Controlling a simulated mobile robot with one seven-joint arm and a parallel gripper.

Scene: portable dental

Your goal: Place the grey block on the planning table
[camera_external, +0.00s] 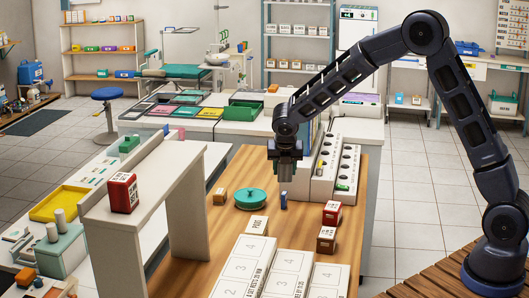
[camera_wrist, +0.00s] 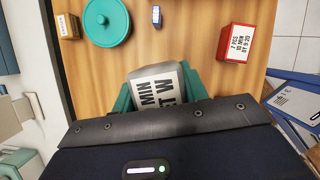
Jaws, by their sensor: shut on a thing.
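My gripper (camera_external: 285,172) hangs above the wooden-topped table (camera_external: 190,274). In the wrist view its green fingers (camera_wrist: 160,88) are shut on a light grey block (camera_wrist: 155,72) with black lettering, only partly readable. The block is held clear of the tabletop; in the external view it is mostly hidden by my gripper. White boards with numbered cells (camera_external: 245,262) lie on the front of the table. I cannot tell whether this is the planning table.
A teal round lidded dish (camera_external: 251,199), a small blue piece (camera_external: 283,201), a red labelled block (camera_external: 332,213), a brown block (camera_external: 326,239) and a cream block (camera_external: 257,226) stand on the wood. A white raised shelf (camera_external: 150,180) is at left.

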